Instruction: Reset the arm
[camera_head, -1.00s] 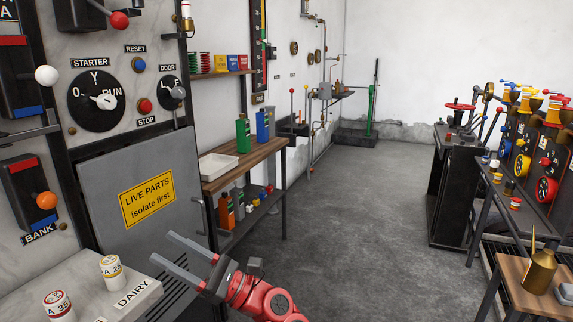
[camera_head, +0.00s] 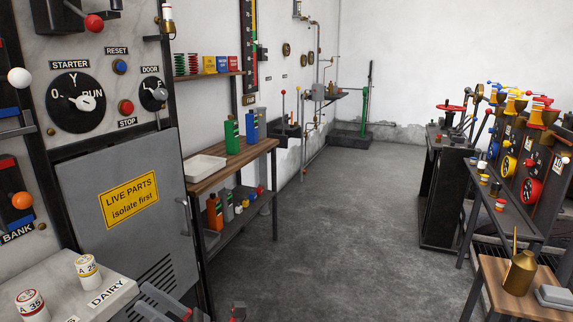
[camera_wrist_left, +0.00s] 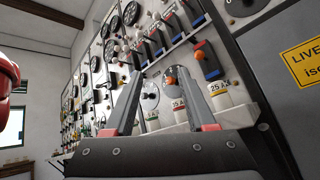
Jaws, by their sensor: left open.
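My left gripper (camera_head: 148,297) is low in the head view, at the bottom edge in front of the grey cabinet door. Only its grey fingers and a little of the red arm show there; the rest is cut off. In the left wrist view its two fingers (camera_wrist_left: 153,84) are spread apart, with nothing between them. They point up towards the switch panel, and I see no contact with it.
The marble panel has a starter dial (camera_head: 76,103) and a red stop button (camera_head: 126,107). A ledge (camera_head: 117,291) with white fuses is near the gripper. A wooden bench (camera_head: 235,163) stands behind the cabinet. The grey floor (camera_head: 345,230) is clear in the middle.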

